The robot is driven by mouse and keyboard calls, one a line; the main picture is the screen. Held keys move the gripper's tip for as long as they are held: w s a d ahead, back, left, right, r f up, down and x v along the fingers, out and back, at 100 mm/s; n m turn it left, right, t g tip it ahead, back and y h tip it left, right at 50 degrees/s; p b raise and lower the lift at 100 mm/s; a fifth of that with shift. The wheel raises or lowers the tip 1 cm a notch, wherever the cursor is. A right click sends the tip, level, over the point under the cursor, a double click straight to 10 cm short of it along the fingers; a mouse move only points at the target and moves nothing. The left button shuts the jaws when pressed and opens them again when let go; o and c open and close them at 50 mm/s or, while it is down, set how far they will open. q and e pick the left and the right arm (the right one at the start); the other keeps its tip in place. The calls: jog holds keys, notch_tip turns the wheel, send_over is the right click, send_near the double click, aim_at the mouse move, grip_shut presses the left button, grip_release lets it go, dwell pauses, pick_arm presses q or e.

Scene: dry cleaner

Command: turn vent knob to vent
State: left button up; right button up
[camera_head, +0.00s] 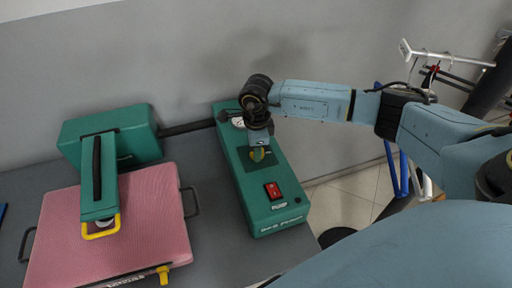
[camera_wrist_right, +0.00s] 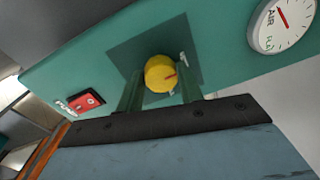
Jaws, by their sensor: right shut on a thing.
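The vent knob (camera_wrist_right: 160,73) is a round yellow knob with a red pointer mark on its face, set on a dark square plate on the green control box (camera_head: 272,205). In the head view a bit of the knob (camera_head: 258,155) shows below my right gripper (camera_head: 259,148), which reaches down to the box from above. In the right wrist view the two fingers of my right gripper (camera_wrist_right: 160,90) stand on either side of the knob, shut on it. The red mark points toward the right. Small white labels beside the knob are too small to read. My left gripper is out of view.
A red switch (camera_head: 273,190) sits on the box near its front end. A round gauge (camera_wrist_right: 283,24) is on the box beyond the knob. A pink pressing board (camera_head: 140,225) with a green press (camera_head: 110,140) stands left on the grey table. The wall is behind.

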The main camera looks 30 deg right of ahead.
jog(key=o, duration=1)
jog(key=r, duration=1.3)
jog(key=shift+s+a+r, duration=0.15)
jog(key=shift+s+r, duration=0.05)
jog(key=shift+s, duration=0.15)
